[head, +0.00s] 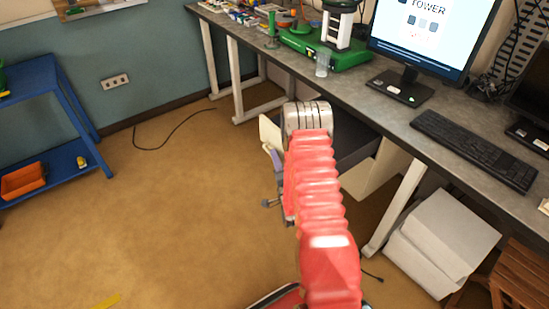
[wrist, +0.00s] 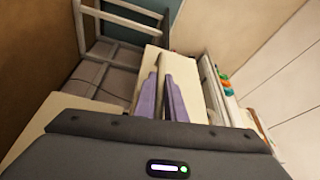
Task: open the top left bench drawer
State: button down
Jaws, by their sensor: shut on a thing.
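The bench drawer's cream front (head: 270,134) stands out from under the bench in the head view, with the dark drawer body (head: 352,146) behind it, so the drawer is pulled out. My gripper (head: 273,159) is low beside that front, partly hidden by my red arm. In the wrist view, the two lavender fingers of my gripper (wrist: 164,98) lie close together against the cream drawer front (wrist: 153,60). They are shut on the drawer handle, which is mostly hidden between them.
The grey bench top (head: 400,125) carries a monitor (head: 420,40), a keyboard (head: 475,148) and a green machine (head: 330,50). White boxes (head: 445,240) and a wooden stool (head: 522,275) stand at right. A blue shelf (head: 40,120) is at left. The floor (head: 170,200) between is mostly clear.

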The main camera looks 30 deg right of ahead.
jog(key=shift+f, duration=0.25)
jog(key=c, duration=2)
grip_release()
jog(key=shift+c, duration=0.2)
jog(key=shift+o, duration=1.1)
jog(key=shift+r, duration=0.1)
jog(key=v, duration=1.3)
jog(key=shift+s, duration=0.35)
jog(key=shift+a, duration=0.1)
